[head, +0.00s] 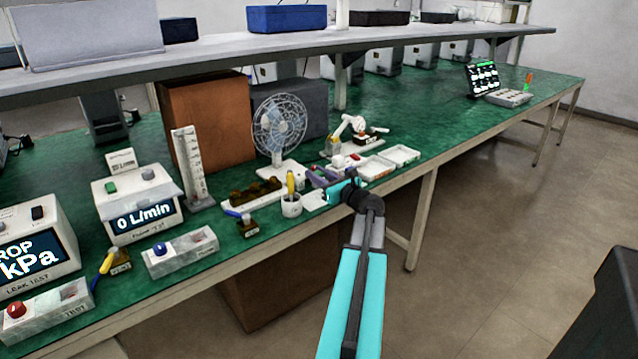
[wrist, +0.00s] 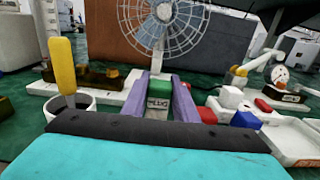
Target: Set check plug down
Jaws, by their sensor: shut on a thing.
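In the head view my gripper (head: 318,178) is over the bench's front part, between the white cup (head: 291,206) and the white trays. The plug cannot be made out clearly there. Its underside is hidden, so I cannot tell whether it touches anything.
A desk fan (head: 279,125) stands just behind my gripper. A yellow-handled tool (wrist: 65,68) stands in the cup at left. A white rack with brown blocks (head: 255,190) lies behind the cup. White trays (head: 392,156) and small coloured blocks (wrist: 245,119) are at right. Bare green bench lies farther right.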

